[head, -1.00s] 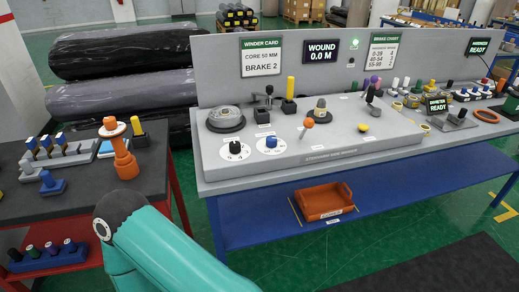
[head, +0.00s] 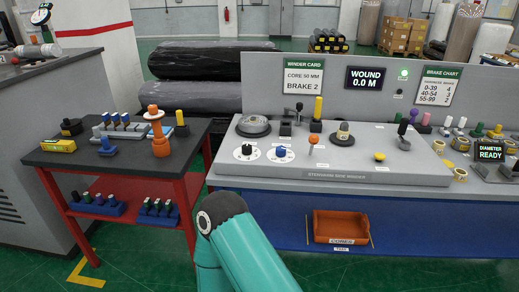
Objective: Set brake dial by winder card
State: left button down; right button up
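The winder card (head: 304,80) stands on the grey back panel and reads core 50 mm, brake 2. Two white dials sit on the sloped console below it: one with a black knob (head: 246,151) and one with a blue knob (head: 281,152). Their labels and settings are too small to read, so I cannot tell which is the brake dial. Neither dial is being touched. A teal arm link of mine rises at the bottom centre, in front of the bench. Neither of my grippers is in view.
The winder console (head: 350,174) also carries an orange-topped lever (head: 313,140) and a yellow button (head: 380,157). A black side table (head: 75,158) with an orange stand (head: 156,130) is at left. Wrapped rolls (head: 205,97) lie behind.

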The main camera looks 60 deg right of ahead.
aim_at(247, 148)
jog(key=z, duration=1)
jog(key=i, duration=0.8)
jog(key=z, duration=0.15)
